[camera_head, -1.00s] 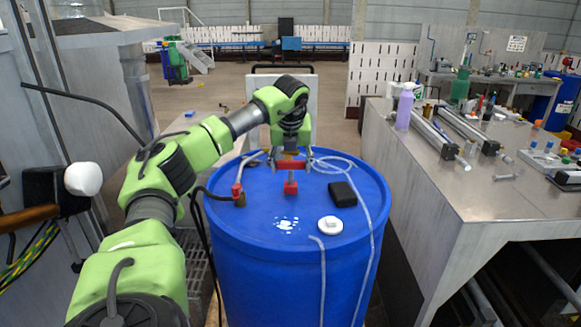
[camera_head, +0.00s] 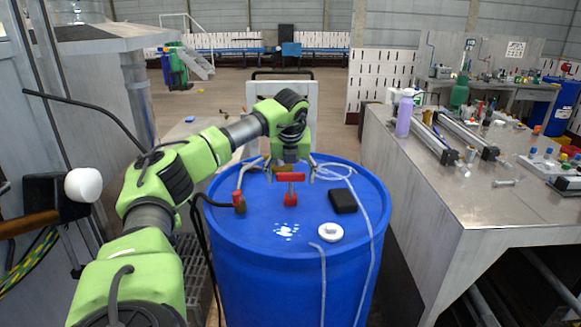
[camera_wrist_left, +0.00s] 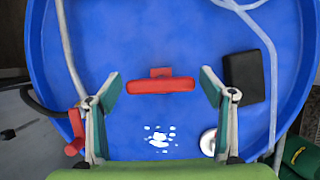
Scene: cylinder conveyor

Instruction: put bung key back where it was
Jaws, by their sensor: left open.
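The bung key, a red T-shaped tool (camera_head: 290,178), stands upright on top of the blue drum (camera_head: 300,290), its lower end at a red fitting. From above, in the left wrist view, its red bar (camera_wrist_left: 162,86) lies crosswise between my fingers. My left gripper (camera_head: 291,172) is over the drum top, pointing down. In the left wrist view my left gripper (camera_wrist_left: 160,84) is open, with a gap between each fingertip and the ends of the bar. A white round cap (camera_head: 330,232) lies on the drum near the front right. My right gripper is not in view.
A black box (camera_head: 342,201) and a clear hose (camera_head: 367,240) lie on the drum's right side. A red valve with a hose (camera_head: 239,201) stands at its left. A pale wet patch (camera_head: 286,231) is in front. A metal bench (camera_head: 455,200) stands to the right.

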